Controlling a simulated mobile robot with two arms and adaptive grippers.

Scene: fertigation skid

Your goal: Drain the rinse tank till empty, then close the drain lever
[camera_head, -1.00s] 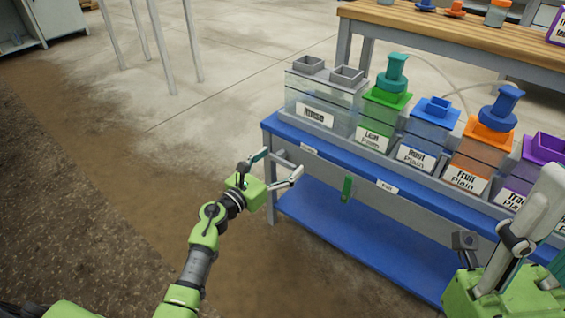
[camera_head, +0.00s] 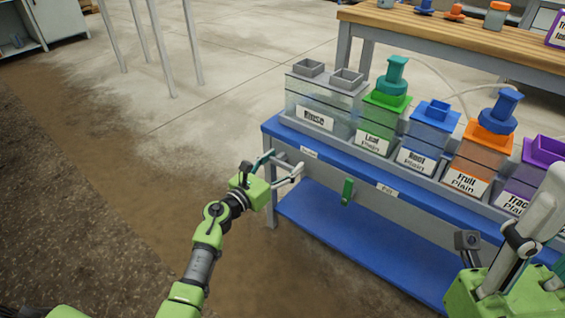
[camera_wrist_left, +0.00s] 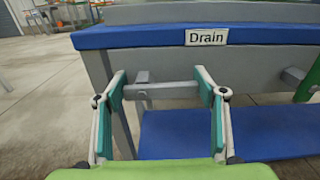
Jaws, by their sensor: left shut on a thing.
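The rinse tank (camera_head: 305,92) is a clear box with a grey lid at the left end of the blue-topped bench. Its liquid level is too faint to tell. The grey drain lever (camera_wrist_left: 172,88) is a bar below the "Drain" label (camera_wrist_left: 207,37), on the bench front. My left gripper (camera_head: 282,166) is shut on the lever at the bench's left end. In the left wrist view, its teal-padded fingers (camera_wrist_left: 160,92) are at both ends of the bar. My right gripper (camera_head: 520,240) is partly visible at the lower right, its jaws unclear.
A green lever (camera_head: 348,190) hangs on the bench front near a second label (camera_head: 386,190). Leaf (camera_head: 376,122), root (camera_head: 430,133) and fruit (camera_head: 478,157) tanks stand right of the rinse tank. A wooden-topped table (camera_head: 430,30) is behind. Floor left of the bench is clear.

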